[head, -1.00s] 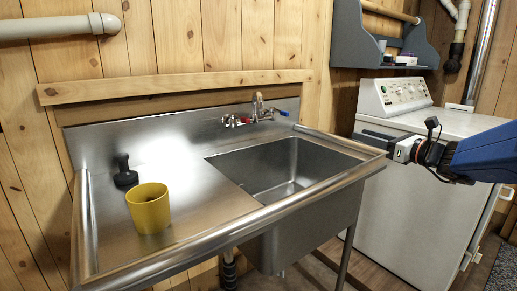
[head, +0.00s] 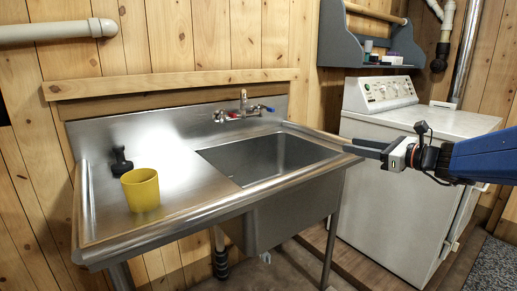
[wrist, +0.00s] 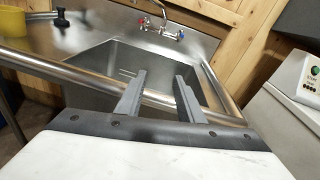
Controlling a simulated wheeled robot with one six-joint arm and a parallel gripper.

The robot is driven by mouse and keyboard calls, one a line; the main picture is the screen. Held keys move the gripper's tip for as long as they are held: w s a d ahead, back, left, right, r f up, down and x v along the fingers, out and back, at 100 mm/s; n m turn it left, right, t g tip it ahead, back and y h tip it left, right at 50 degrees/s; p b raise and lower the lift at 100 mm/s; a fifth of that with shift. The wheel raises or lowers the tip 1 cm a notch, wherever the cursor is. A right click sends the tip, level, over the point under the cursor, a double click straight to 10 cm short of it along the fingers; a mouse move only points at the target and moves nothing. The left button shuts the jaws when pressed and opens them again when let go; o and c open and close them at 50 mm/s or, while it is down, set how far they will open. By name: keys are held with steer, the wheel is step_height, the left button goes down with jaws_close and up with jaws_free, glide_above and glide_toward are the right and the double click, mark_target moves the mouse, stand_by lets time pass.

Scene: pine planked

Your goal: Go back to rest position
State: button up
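My gripper (head: 362,148) is at the right of the head view, over the right rim of the steel sink (head: 262,185), pointing left. In the wrist view its two grey fingers (wrist: 160,82) stand apart with nothing between them, so it is open and empty. The sink basin shows beyond the fingers in the wrist view. The blue arm is mine and reaches in from the right edge.
A yellow cup (head: 140,190) and a dark stopper-like object (head: 121,160) stand on the drainboard. A tap (head: 243,108) is at the sink's back. A white washing machine (head: 400,190) stands behind my arm. A grey shelf (head: 370,40) hangs above.

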steer(key=s+a+f+n+g+h, duration=0.1)
steer(key=s+a+f+n+g, duration=0.1)
steer(key=s+a+f+n, duration=0.3)
steer(key=s+a+f+n+g+h, duration=0.1)
steer(key=s+f+n+g, duration=0.25)
steer(key=s, duration=0.35)
steer(key=s+a+f+n+g+h, duration=0.1)
steer(key=s+a+f+n, duration=0.3)
steer(key=s+n, duration=0.15)
steer(key=s+d+f+n+h, duration=0.4)
steer(key=s+f+n, duration=0.1)
steer(key=s+n, duration=0.1)
steer(key=s+d+f+n+g+h, duration=0.1)
steer(key=s+d+f+n+h, duration=0.2)
steer(key=s, duration=0.6)
steer(key=d+f+n, duration=0.1)
steer(key=d+n, duration=0.1)
steer(key=n, duration=0.1)
steer(key=shift+s+d+f+h, duration=0.25)
steer(key=shift+f+h, duration=0.15)
steer(key=shift+g, duration=0.25)
